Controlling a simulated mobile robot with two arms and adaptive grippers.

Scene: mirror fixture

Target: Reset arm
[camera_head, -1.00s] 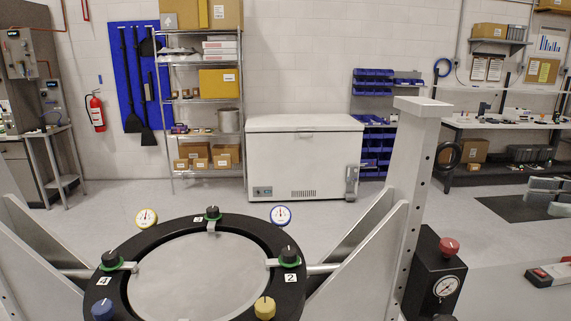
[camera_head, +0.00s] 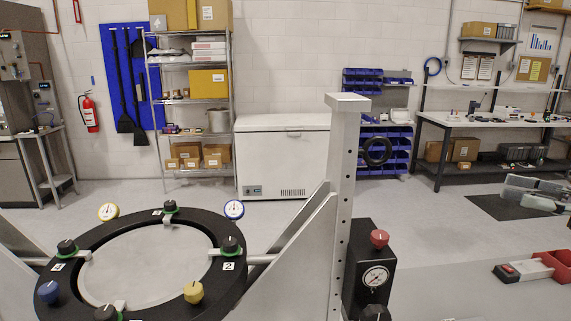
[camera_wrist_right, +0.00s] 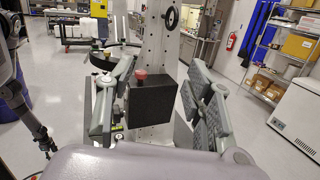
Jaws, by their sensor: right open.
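The mirror fixture's round black ring (camera_head: 236,285) lies at the lower left of the head view, with a bare disc (camera_head: 150,265) inside and several knobs on its rim. Its grey upright column (camera_head: 350,170) stands to the right. A black box (camera_head: 374,255) with a red knob and a gauge is beside the column. My right gripper (camera_head: 540,195) is at the right edge of the head view, apart from the fixture. In the right wrist view its grey fingers (camera_wrist_right: 160,75) are spread, with nothing between them; the black box (camera_wrist_right: 152,108) shows beyond. My left gripper is not seen.
A white chest freezer (camera_head: 275,160), a shelf rack (camera_head: 190,130) and a workbench (camera_head: 480,122) stand along the back wall. Open floor lies between them and the fixture.

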